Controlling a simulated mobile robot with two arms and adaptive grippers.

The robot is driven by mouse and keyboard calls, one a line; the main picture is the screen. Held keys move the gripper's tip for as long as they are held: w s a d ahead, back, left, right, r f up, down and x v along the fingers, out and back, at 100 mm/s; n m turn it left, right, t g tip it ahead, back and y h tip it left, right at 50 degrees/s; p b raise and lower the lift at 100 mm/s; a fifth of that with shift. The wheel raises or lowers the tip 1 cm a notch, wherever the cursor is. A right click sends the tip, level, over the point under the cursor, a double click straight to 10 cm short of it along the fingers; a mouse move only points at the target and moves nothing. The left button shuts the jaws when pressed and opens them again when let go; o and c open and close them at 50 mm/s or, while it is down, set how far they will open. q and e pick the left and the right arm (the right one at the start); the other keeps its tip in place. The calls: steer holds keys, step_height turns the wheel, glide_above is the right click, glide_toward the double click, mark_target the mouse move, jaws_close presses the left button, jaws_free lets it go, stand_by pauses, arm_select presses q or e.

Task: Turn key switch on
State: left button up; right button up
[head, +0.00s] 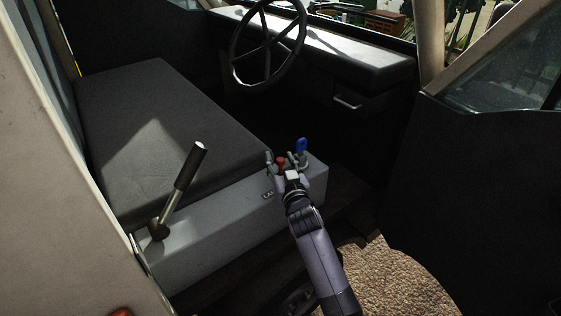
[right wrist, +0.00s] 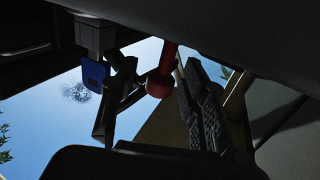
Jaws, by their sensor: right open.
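The key switch, with a blue key (head: 301,146), stands on the right end of the grey console box (head: 225,222) beside the seat. A red knob (head: 281,160) stands left of it. My right gripper (head: 286,170) is open at these controls, its fingers apart, with the red knob showing between them. In the right wrist view, the blue key (right wrist: 94,73) is at the outer side of the left-hand finger, and the red knob (right wrist: 160,83) is between the fingers. I cannot tell whether a finger touches the key. My left gripper is not in view.
A lever with a dark grip (head: 187,168) rises from the left part of the console. A dark seat cushion (head: 155,125) lies behind the console. The steering wheel (head: 266,45) and dashboard (head: 345,52) are farther back. A dark door panel (head: 480,200) is at right.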

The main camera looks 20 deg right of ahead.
steer(key=shift+c, duration=0.6)
jaws_close()
